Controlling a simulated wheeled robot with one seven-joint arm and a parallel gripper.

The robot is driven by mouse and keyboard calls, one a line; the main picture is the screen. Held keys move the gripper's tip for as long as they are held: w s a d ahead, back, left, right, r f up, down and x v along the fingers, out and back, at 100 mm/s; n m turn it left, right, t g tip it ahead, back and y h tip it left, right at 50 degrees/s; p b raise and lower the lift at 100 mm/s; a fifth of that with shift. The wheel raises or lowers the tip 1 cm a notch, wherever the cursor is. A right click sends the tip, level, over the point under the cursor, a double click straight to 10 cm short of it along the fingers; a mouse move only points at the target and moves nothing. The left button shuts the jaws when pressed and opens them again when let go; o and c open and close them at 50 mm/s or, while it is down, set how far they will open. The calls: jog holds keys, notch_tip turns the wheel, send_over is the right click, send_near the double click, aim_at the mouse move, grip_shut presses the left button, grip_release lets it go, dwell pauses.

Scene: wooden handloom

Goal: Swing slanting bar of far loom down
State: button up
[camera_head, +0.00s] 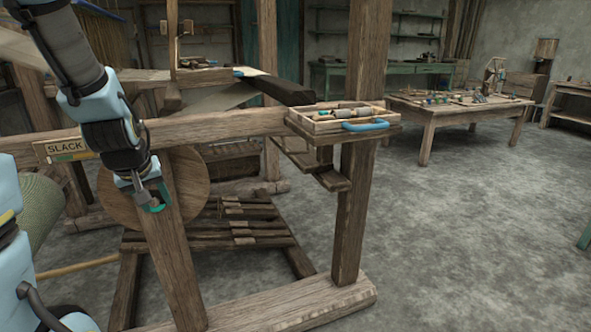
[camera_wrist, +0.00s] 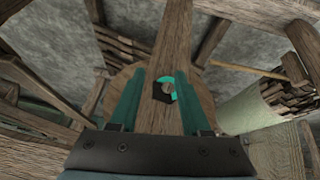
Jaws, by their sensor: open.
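A slanting wooden bar (camera_head: 172,260) runs from below the loom's horizontal beam down to the floor frame, leaning a little. In the wrist view the bar (camera_wrist: 175,38) passes lengthwise under my gripper. A small teal ring with a dark centre (camera_wrist: 172,90) sits on the bar, between my fingers in that view. My gripper (camera_head: 152,203) is at the upper part of the bar, pointing down at it. In the wrist view my gripper (camera_wrist: 160,100) is open, one teal finger to each side of the ring. I cannot tell whether the fingers touch the bar.
A round wooden disc (camera_head: 190,185) is behind the bar. A SLACK sign (camera_head: 66,148) is on the beam (camera_head: 225,125). A tool tray (camera_head: 345,118) with a blue handle is at the right post (camera_head: 362,205). A table (camera_head: 455,110) stands farther back; floor at right is clear.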

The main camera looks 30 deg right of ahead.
jog(key=w+d+f+n+t+h, duration=0.1)
jog(key=w+d+f+t+h, duration=0.15)
jog(key=w+d, duration=0.7)
jog(key=n+t+h, duration=0.6)
jog(key=n+t, duration=0.3)
send_near(297, 152)
jog(key=x, duration=1.3)
jog(key=shift+w+d+f+b, duration=0.15)
jog(key=shift+w+f+b, duration=0.15)
jog(key=shift+b, duration=0.1)
grip_shut()
